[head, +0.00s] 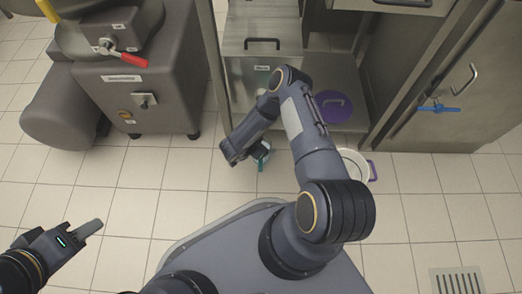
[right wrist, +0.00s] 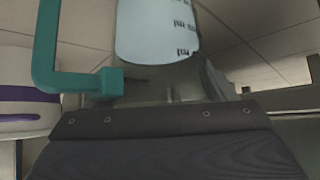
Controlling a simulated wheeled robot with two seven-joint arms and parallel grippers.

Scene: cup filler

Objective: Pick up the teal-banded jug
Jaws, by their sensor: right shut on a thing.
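The teal-banded jug (right wrist: 158,30) fills the upper middle of the right wrist view. It has a pale translucent body with dark ml marks and a teal handle (right wrist: 45,50) on its left. In the head view only a small teal part of the jug (head: 264,158) shows beside my right gripper (head: 256,152); my arm hides the rest. My right gripper is shut on the jug, but its fingertips are mostly hidden. I cannot tell whether the jug is clear of the floor. My left gripper (head: 90,229) is at the lower left, far from the jug; its finger gap is not clear.
A white bucket with purple trim (head: 356,167) stands right of my right arm. A round purple thing (head: 333,107) is in the open steel cabinet behind. A grey machine with a red lever (head: 124,57) stands at the left. Tiled floor at the left is clear; a drain grate (head: 459,281) lies lower right.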

